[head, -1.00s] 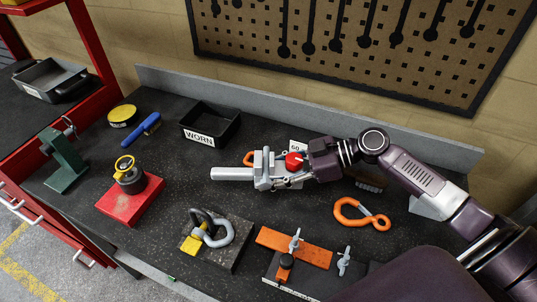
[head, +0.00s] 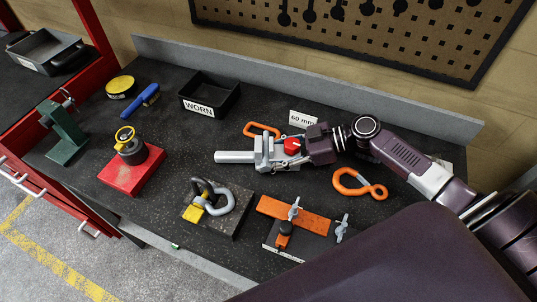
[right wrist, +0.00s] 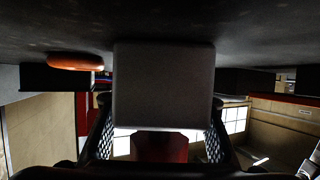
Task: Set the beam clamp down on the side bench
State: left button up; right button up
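The beam clamp (head: 235,157) appears to be the grey piece in my right gripper, a pale bar jutting left. My right gripper (head: 264,153) is shut on it, low over the dark bench. A red rounded part (head: 292,146) shows just behind the fingers; I cannot tell if it belongs to the clamp. In the right wrist view a grey block (right wrist: 163,85) fills the space between the fingers, close to the dark bench surface; contact is unclear. My left gripper is not in view.
The bench (head: 180,160) holds a WORN bin (head: 210,95), a "60 mm" sign (head: 303,119), an orange link (head: 262,130), an orange hook (head: 360,185), a shackle block (head: 215,205), an orange plate fixture (head: 292,215) and a red block (head: 132,170). Left of the gripper is bare bench.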

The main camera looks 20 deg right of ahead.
jog(key=o, duration=0.4)
jog(key=shift+c, duration=0.2)
jog(key=shift+s, duration=0.1)
jog(key=shift+r, duration=0.1)
jog(key=b+v, duration=0.3)
jog(key=v, duration=0.7)
jog(key=shift+s+d, duration=0.15)
jog(key=shift+d, duration=0.2)
jog(key=shift+s+d+r, duration=0.2)
jog(key=shift+d+r, duration=0.1)
jog(key=shift+d, duration=0.2)
